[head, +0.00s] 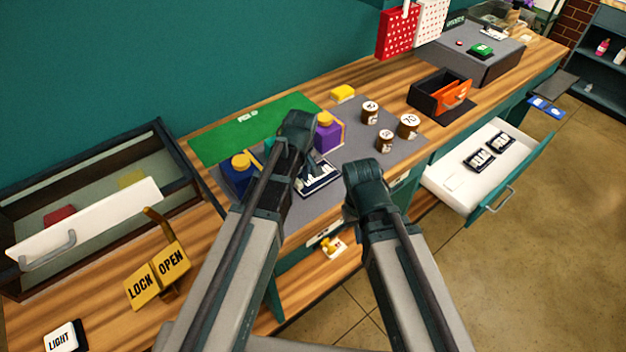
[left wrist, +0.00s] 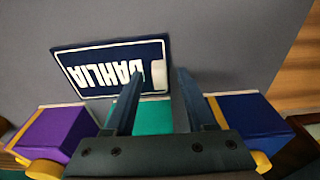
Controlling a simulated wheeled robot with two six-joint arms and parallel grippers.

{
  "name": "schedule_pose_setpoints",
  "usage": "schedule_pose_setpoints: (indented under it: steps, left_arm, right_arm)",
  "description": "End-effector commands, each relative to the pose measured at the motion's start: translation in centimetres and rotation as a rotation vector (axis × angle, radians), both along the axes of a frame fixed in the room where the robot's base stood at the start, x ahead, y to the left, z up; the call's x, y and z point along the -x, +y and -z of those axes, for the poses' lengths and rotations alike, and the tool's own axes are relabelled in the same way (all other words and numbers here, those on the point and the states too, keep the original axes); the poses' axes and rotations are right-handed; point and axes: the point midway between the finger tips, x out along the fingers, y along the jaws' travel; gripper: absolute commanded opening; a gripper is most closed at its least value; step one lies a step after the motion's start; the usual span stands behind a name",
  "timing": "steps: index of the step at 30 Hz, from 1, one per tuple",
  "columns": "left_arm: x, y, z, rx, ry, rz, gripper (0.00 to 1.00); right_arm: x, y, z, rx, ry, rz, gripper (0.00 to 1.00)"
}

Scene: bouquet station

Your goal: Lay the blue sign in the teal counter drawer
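The blue sign (left wrist: 92,72) with white DAHLIA lettering lies on the grey mat, and it also shows in the head view (head: 320,180). My left gripper (left wrist: 160,82) is open above the mat, with one finger overlapping the sign's edge in the left wrist view; I cannot tell if it touches. The teal counter drawer (head: 512,182) stands pulled out at the right, with a white inside. Two dark signs with white marks (head: 480,160) (head: 501,142) lie in it, beside a pale card-like spot. My right gripper (head: 362,200) is left of the drawer; its fingers are hidden.
Purple (head: 328,136) and blue (head: 238,172) boxes with yellow tops flank the sign. Several brown jars (head: 408,125) stand right of them. A black bin with an orange front (head: 455,95) is farther back. A glass-topped case (head: 185,160) and LOCK/OPEN sign (head: 158,275) are at left.

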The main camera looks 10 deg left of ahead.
Motion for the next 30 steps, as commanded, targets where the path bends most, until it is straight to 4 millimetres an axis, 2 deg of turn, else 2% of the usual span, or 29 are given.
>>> schedule_pose_setpoints:
  steps: [1, 6, 9, 30]
  left_arm:
    - [0.0, 0.0, -0.01, 0.0, 0.0, 0.0, 0.45]
    - [0.01, -0.01, -0.01, 0.0, 0.0, 0.0, 0.14]
    - [0.01, -0.01, -0.01, 0.0, 0.0, 0.0, 0.0]
    - [-0.04, 0.23, -0.66, 0.0, 0.0, 0.0, 0.0]
  right_arm:
    - [0.0, 0.0, -0.01, 0.0, 0.0, 0.0, 0.0]
    - [0.0, 0.0, -0.01, 0.0, 0.0, 0.0, 0.0]
    - [0.0, 0.0, -0.01, 0.0, 0.0, 0.0, 0.0]
    - [0.0, 0.0, -0.66, 0.0, 0.0, 0.0, 0.0]
